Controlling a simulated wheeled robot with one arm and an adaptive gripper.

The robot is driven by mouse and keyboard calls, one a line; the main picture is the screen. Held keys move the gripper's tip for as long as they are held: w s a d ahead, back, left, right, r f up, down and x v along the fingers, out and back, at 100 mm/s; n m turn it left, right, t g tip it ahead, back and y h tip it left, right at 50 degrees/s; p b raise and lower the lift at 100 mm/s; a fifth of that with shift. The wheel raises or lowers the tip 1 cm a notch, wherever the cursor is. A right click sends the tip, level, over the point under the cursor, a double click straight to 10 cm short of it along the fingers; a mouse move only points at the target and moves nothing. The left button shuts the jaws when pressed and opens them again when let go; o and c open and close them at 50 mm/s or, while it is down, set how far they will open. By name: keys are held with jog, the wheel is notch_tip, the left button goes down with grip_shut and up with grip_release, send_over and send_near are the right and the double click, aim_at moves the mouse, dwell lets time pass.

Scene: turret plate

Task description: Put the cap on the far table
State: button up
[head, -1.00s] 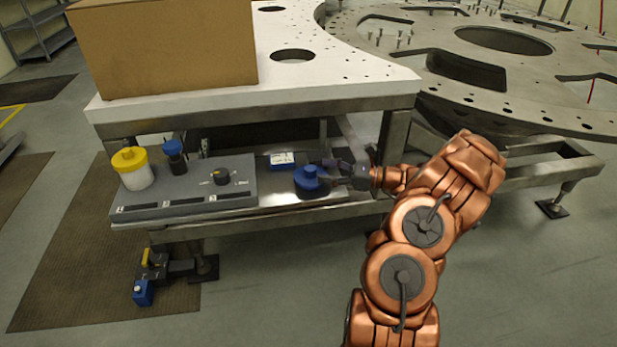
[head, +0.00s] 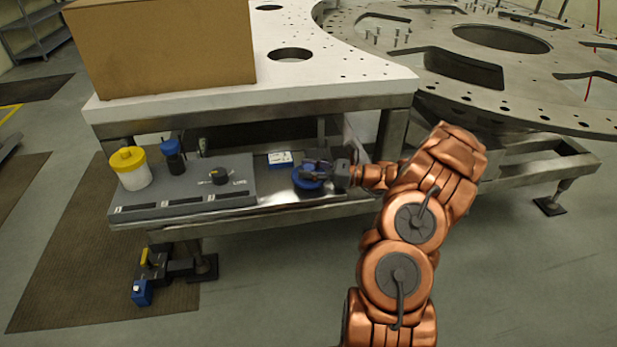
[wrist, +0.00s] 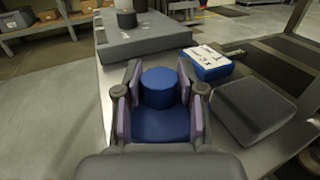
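The blue cap (head: 306,181), a round knob on a wider base, sits on the lower metal shelf of the near table. In the wrist view the cap (wrist: 165,110) is between the fingers of my gripper (wrist: 160,92). One finger is on each side of the knob, spread, with slim gaps seeming to show. In the head view my gripper (head: 318,170) reaches in from the right and partly hides the cap. The turret plate (head: 540,100) stands behind on the right. I cannot tell which surface is the far table.
A grey panel (head: 205,172) with a black knob lies left of the cap. A yellow-lidded jar (head: 132,168) and blue-capped bottle (head: 173,157) stand there. A blue-and-white box (wrist: 208,60) and dark block (wrist: 254,108) are close by. The white tabletop (head: 335,85) overhangs the shelf.

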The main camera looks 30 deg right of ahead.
grip_shut()
jog(key=shift+r, duration=0.1)
